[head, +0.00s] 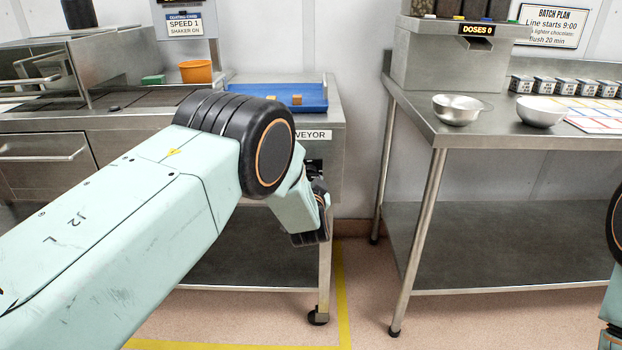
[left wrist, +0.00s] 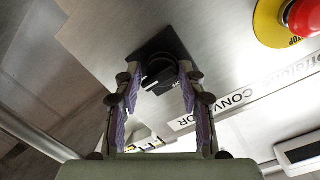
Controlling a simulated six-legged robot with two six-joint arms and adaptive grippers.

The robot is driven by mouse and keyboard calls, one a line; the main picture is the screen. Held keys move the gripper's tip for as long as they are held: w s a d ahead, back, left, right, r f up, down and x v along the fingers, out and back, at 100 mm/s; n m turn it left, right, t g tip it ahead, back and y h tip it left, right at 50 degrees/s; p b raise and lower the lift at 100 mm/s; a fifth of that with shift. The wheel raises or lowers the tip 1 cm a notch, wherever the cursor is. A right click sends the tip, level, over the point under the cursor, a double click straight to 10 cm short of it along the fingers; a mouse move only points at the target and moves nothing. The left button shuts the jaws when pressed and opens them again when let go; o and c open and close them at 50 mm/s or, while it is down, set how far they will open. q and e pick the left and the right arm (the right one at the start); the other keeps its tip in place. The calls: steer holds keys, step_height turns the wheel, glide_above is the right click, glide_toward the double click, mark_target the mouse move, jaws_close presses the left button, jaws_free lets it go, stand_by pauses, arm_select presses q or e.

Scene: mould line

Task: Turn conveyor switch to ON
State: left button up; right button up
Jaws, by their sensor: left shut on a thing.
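The conveyor switch is a black rotary knob (left wrist: 161,72) on a dark square plate, in the middle of the left wrist view. A short white mark shows on its near left side; I cannot tell its setting. My left gripper (left wrist: 160,80) has a finger on each side of the knob and is shut on it. In the head view my left gripper (head: 321,200) is at the conveyor's front, mostly hiding the switch. A CONVEYOR label (head: 313,135) sits above it. A small label below the knob is partly hidden by the gripper. My right gripper is out of view.
A red emergency stop button (left wrist: 303,17) on a yellow disc is on the same panel. A blue tray (head: 300,88) and an orange cup (head: 196,71) are above. A steel table (head: 470,140) with bowls stands right, across a floor gap.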

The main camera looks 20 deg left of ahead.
arm_select(q)
steer(key=shift+a, duration=0.35)
steer(key=o, duration=1)
steer(key=shift+d, duration=0.1)
steer(key=shift+s+d, duration=0.1)
steer(key=shift+d, duration=0.05)
steer(key=v, duration=1.1)
steer(key=shift+s, duration=0.4)
steer(key=shift+r, duration=0.15)
